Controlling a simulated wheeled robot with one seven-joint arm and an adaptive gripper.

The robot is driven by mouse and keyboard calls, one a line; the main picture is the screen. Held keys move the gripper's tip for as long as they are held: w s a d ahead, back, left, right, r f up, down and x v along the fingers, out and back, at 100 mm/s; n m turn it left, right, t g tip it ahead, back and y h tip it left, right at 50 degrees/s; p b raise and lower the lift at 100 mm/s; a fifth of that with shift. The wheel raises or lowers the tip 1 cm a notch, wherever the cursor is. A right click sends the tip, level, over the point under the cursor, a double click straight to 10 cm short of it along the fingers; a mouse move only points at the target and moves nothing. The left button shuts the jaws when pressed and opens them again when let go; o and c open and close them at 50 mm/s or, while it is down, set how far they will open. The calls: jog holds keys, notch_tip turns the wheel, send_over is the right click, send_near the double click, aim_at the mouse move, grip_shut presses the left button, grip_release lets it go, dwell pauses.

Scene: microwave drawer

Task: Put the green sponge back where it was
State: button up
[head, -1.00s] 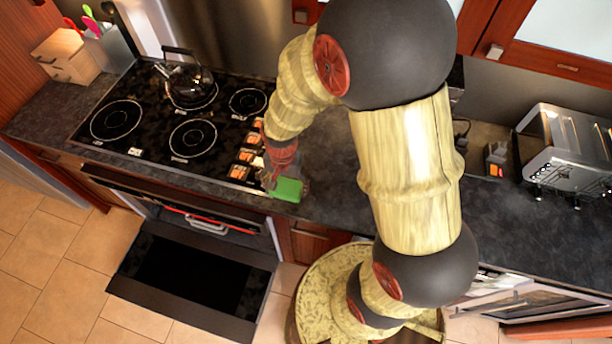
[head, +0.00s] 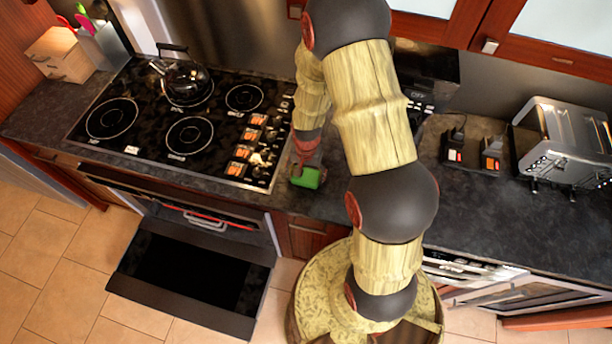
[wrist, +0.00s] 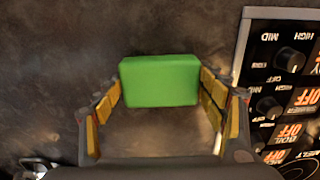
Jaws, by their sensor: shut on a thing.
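The green sponge (head: 306,178) is at the front part of the dark counter, just right of the stove. In the wrist view the green sponge (wrist: 160,81) lies between the two yellow-padded fingers of my gripper (wrist: 162,95). My gripper (head: 308,165) is shut on it, pointing down. The sponge is close above or on the counter; I cannot tell whether it touches. Part of the sponge is hidden by my gripper in the head view.
The black stove (head: 215,150) with a kettle (head: 183,80) stands left of the sponge. An oven door (head: 190,275) hangs open below it. A toaster (head: 565,140) stands on the right counter. Bare counter (head: 450,205) lies right of my arm.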

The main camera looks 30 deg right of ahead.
jog(key=shift+f, duration=0.35)
jog(key=shift+f, duration=0.2)
jog(key=o, duration=1.1)
jog(key=shift+r, duration=0.1)
notch_tip(320, 180, up, 13)
notch_tip(320, 180, up, 18)
jog(key=n+t, duration=0.3)
jog(key=n, duration=0.1)
send_over(306, 176)
jog(key=s+a, duration=0.4)
jog(key=a, duration=0.1)
jog(key=s+a+r+n+t, duration=0.2)
jog(key=s+a+r+n, duration=0.2)
jog(key=s+r, duration=0.7)
jog(key=shift+s+n, duration=0.15)
jog(key=shift+n, duration=0.35)
